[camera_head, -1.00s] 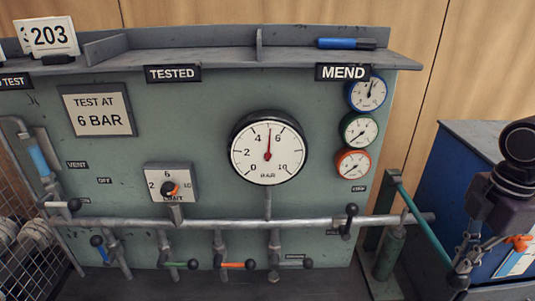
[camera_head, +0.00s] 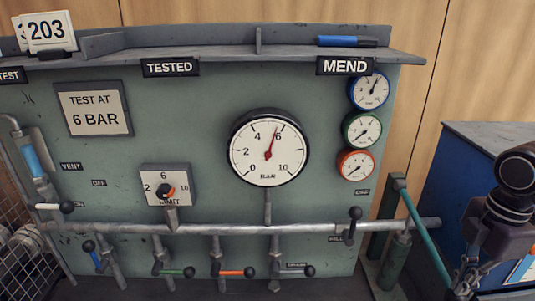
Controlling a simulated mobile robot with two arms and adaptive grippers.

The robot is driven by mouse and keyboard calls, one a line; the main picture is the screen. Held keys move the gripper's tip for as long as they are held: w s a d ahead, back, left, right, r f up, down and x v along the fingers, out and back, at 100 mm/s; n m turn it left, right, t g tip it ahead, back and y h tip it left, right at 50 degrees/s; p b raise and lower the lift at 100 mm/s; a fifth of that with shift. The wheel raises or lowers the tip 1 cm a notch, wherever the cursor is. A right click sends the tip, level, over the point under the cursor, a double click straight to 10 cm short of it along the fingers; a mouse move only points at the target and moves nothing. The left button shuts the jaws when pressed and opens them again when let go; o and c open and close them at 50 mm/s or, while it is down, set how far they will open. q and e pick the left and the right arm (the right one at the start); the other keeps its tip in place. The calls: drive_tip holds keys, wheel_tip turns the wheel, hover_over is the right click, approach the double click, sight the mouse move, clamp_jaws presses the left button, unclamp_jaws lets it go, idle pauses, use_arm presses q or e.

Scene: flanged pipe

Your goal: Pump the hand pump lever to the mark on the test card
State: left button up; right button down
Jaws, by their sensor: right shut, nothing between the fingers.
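The test card (camera_head: 94,109) on the green panel reads "TEST AT 6 BAR". The large gauge (camera_head: 268,148) has its red needle just short of the 6. The teal pump lever (camera_head: 424,230) slopes down to the right from its post, above the green pump cylinder (camera_head: 394,262). My right gripper (camera_head: 464,284) is at the lever's lower end, at the bottom right. It is shut with nothing between its fingers; whether it touches the lever is unclear. My left gripper is out of view.
A limit dial (camera_head: 165,186) and several small valve handles sit along the grey pipe (camera_head: 240,228). Three small gauges (camera_head: 361,129) hang at the panel's right. A shelf (camera_head: 220,60) holds a blue marker (camera_head: 347,41) and number cards (camera_head: 47,33). A blue cabinet (camera_head: 460,180) stands behind my right arm.

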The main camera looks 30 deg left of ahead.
drive_tip(key=shift+f+b, duration=0.65)
drive_tip(key=shift+f, duration=0.75)
wheel_tip(320, 180, up, 6)
drive_tip(key=p, duration=0.4)
drive_tip(key=shift+r, duration=0.25)
use_arm(q)
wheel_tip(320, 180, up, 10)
drive_tip(key=p, duration=0.8)
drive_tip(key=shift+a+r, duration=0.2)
use_arm(e)
wheel_tip(320, 180, up, 13)
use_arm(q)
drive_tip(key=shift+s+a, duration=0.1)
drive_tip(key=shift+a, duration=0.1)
use_arm(e)
drive_tip(key=shift+f, duration=0.15)
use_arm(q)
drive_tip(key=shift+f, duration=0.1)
use_arm(e)
drive_tip(key=shift+f, duration=0.1)
drive_tip(key=shift+f+b, duration=1.65)
drive_tip(key=shift+f, duration=0.6)
use_arm(q)
drive_tip(key=p, duration=0.3)
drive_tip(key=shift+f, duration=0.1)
use_arm(e)
wheel_tip(320, 180, up, 5)
drive_tip(key=shift+f, duration=0.15)
